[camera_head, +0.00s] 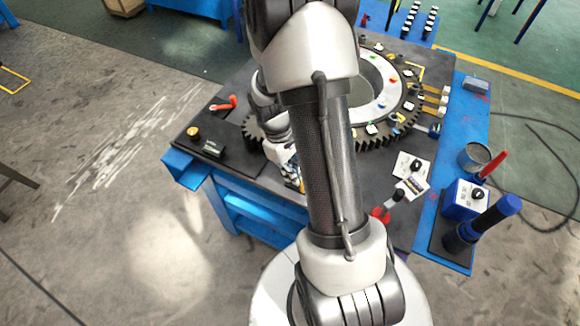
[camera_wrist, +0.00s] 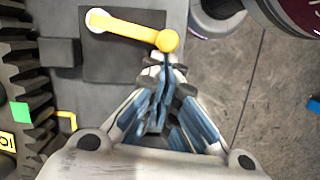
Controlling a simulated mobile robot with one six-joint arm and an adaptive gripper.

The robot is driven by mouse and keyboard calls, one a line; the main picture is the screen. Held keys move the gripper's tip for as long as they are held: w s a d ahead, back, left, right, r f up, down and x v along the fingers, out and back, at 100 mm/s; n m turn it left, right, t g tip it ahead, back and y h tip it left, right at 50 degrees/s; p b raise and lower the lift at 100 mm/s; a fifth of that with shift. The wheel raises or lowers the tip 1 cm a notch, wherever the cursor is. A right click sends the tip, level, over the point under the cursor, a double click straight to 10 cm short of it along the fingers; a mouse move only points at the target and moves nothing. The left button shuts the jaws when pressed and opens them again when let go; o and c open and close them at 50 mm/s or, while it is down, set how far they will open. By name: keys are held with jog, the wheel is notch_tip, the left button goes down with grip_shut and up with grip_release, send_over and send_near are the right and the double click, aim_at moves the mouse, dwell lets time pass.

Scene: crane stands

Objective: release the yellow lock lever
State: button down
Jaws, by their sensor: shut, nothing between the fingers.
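The yellow lock lever (camera_wrist: 132,31) shows at the top of the wrist view. It runs from a pale pivot at its left end to a round yellow knob at its right end, over a dark square plate (camera_wrist: 110,68). My gripper (camera_wrist: 164,66) is shut and empty, its fingertips just below the knob in the picture. I cannot tell whether they touch it.
The large toothed gear (camera_head: 378,100) stands on the dark bench top; its teeth (camera_wrist: 28,95) line the wrist view's left side. A red-orange lever (camera_head: 223,104) and a yellow button (camera_head: 193,132) are at the left.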

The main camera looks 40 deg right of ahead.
jog(key=shift+s+a+n, duration=0.1)
jog(key=shift+s+n, duration=0.35)
jog(key=shift+n, duration=0.15)
dwell(0.3)
